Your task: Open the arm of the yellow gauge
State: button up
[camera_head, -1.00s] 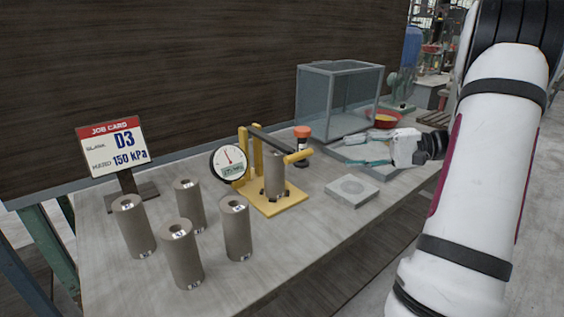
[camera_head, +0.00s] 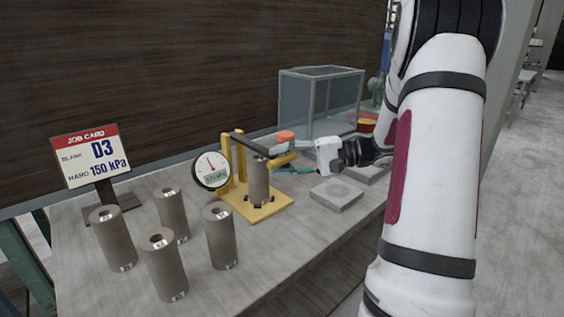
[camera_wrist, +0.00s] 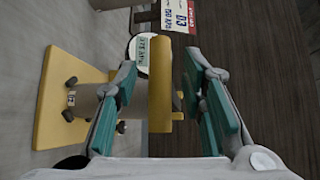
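The yellow gauge has a yellow base plate (camera_head: 275,208), yellow posts and a round white dial (camera_head: 211,170). Its dark arm (camera_head: 246,145) lies across above a grey-brown cylinder (camera_head: 259,186) standing on the base. The arm ends in a yellow handle (camera_head: 283,160), which shows as an upright yellow bar in the wrist view (camera_wrist: 160,100). My gripper (camera_wrist: 160,72) is open, its teal-padded fingers on either side of the handle, with visible gaps. In the head view, my gripper (camera_head: 286,157) reaches the handle from the right.
Several grey-brown cylinders (camera_head: 165,265) stand at the front left. A job card (camera_head: 92,158) reading D3, 150 kPa stands behind them. A grey block (camera_head: 336,195) lies right of the gauge. An orange-capped container (camera_head: 285,136) and a glass case (camera_head: 320,100) are behind.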

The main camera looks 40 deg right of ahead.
jog(key=shift+w+a, duration=0.1)
jog(key=shift+a, duration=0.05)
jog(key=shift+c, duration=0.4)
grip_shut()
